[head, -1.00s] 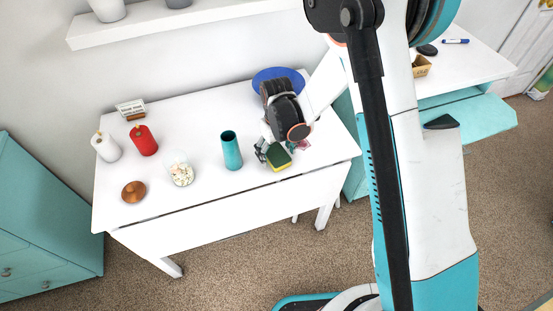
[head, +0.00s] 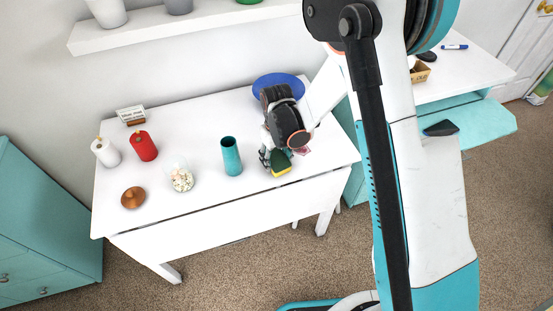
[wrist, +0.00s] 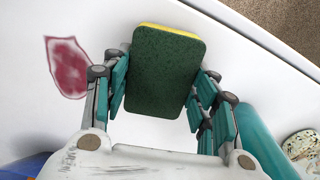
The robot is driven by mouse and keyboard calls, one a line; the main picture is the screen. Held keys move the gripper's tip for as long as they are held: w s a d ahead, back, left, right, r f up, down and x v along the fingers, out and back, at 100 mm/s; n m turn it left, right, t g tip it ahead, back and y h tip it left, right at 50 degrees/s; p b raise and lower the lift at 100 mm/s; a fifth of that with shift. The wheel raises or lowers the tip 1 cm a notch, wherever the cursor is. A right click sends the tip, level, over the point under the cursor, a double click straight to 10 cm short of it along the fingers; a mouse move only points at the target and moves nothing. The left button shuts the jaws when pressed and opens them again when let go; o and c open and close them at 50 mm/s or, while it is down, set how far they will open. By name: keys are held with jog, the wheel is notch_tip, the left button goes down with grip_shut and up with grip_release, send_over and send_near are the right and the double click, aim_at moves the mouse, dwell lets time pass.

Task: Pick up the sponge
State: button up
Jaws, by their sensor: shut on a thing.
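The sponge (head: 281,162), green on one face and yellow on the other, is at the front right of the white table (head: 215,115). My gripper (head: 272,158) is shut on it, with a finger on either side. In the wrist view the sponge's green face (wrist: 164,75) fills the space between the teal finger pads of my gripper (wrist: 160,90), with its yellow edge at the top. I cannot tell whether the sponge still touches the table.
A teal cylinder (head: 231,156) stands just left of my gripper. A glass jar (head: 182,180), a brown knob-like object (head: 133,198), a red candle (head: 144,146) and a white candle (head: 105,152) are farther left. A reddish mark (wrist: 67,68) is on the table.

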aim_at(276, 159)
notch_tip(276, 159, up, 20)
jog(key=p, duration=0.6)
jog(key=shift+f, duration=0.2)
jog(key=shift+o, duration=0.2)
